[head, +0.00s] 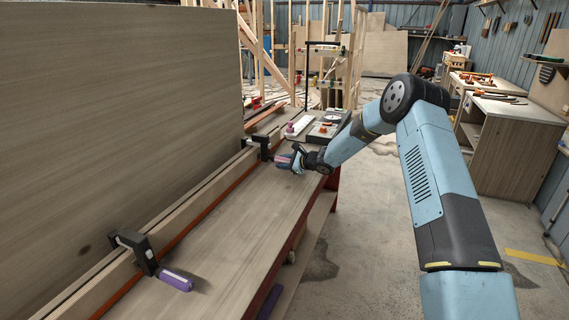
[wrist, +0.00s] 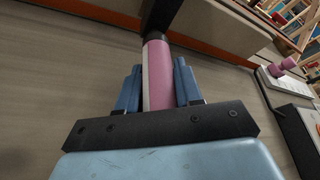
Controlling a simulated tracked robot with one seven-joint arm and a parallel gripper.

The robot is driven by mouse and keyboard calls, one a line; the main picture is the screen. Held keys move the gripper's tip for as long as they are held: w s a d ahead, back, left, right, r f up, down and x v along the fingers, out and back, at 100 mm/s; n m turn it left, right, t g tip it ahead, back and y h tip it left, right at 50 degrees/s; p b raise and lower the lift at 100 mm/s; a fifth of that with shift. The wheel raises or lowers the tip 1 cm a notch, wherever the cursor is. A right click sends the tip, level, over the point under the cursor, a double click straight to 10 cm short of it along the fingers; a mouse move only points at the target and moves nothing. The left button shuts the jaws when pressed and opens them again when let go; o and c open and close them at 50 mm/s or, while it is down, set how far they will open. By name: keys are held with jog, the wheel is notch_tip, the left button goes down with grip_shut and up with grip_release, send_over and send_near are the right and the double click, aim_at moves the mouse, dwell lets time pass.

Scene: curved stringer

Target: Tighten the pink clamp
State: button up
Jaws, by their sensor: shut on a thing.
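The pink clamp's handle (wrist: 157,75) runs up the middle of the wrist view, between the two blue fingers of my gripper (wrist: 158,82). My gripper is shut on this handle. The handle's top end meets the clamp's dark body (wrist: 163,14). In the head view, the black clamp body (head: 262,146) sits over the wooden strips at the far part of the bench. My gripper (head: 291,160) is just to its right, with the pink handle (head: 283,160) partly hidden between the fingers.
A second black clamp (head: 138,252) with a purple handle (head: 176,281) is on the near part of the strips. A tall wooden panel (head: 120,110) stands along the left. Pink and white items (head: 298,126) lie beyond my gripper. The bench top (head: 232,210) between the clamps is clear.

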jog(key=m+g, duration=0.2)
jog(key=m, duration=0.1)
jog(key=m+g, duration=0.1)
jog(key=shift+s+f+m+y, duration=0.3)
jog(key=shift+s+m, duration=0.05)
jog(key=shift+m, duration=0.05)
jog(key=shift+s+a+m+g+y, duration=0.1)
jog(key=shift+m+g+y, duration=0.3)
jog(key=shift+m+g, duration=0.7)
jog(key=shift+s+r+m+g+y, duration=0.15)
jog(key=shift+m+g+y, duration=0.35)
jog(key=shift+m, duration=0.7)
jog(key=o, duration=0.7)
jog(key=shift+r, duration=0.1)
